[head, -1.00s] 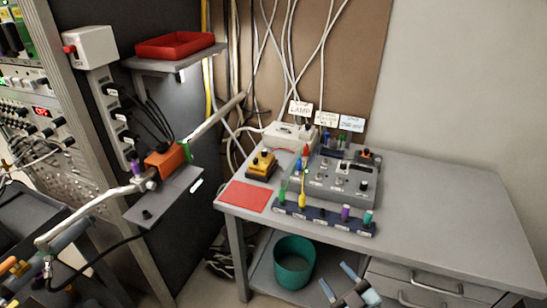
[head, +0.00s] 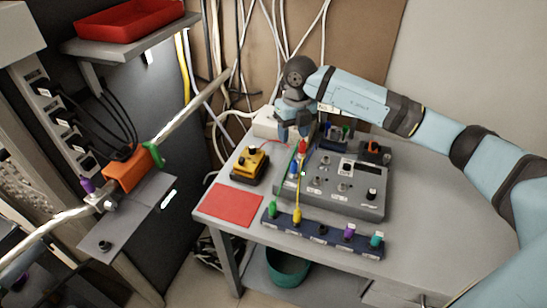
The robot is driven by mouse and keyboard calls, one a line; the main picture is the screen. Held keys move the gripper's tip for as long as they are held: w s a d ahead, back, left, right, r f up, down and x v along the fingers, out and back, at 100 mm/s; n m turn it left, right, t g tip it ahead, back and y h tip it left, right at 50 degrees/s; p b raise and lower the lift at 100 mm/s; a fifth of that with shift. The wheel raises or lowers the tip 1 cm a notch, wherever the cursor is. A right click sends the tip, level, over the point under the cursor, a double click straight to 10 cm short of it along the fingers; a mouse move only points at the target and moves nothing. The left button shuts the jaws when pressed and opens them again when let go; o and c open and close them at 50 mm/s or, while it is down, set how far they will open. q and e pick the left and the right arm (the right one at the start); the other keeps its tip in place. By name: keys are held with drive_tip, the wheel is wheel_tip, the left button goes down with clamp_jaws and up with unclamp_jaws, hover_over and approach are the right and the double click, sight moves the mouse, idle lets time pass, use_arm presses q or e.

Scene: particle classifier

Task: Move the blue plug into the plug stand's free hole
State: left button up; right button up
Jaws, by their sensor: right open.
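The blue plug (head: 294,168) stands at the left edge of the grey control box (head: 332,198), just in front of a red plug (head: 302,147). The plug stand (head: 322,236) is a dark blue bar along the table's front. It holds green (head: 272,209), yellow (head: 297,215), purple (head: 349,230) and teal (head: 376,239) plugs; a dark spot in the middle, between yellow and purple, has no plug. My right gripper (head: 295,138) is open and points down above and behind the red and blue plugs. I cannot tell whether it touches either. My left gripper is out of view.
Green and yellow leads rise from the stand to the box. A yellow-black device (head: 250,164) and a red mat (head: 234,204) lie on the left. The table's right side is clear under my arm. A metal rod crosses the rack (head: 184,125) at left.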

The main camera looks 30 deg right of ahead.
sight(294, 162)
drive_tip(key=shift+h, duration=0.3)
drive_tip(key=f, duration=0.8)
drive_tip(key=d+f, duration=0.1)
drive_tip(key=f, duration=0.4)
drive_tip(key=shift+d+p, duration=0.1)
drive_tip(key=shift+p, duration=0.25)
clamp_jaws()
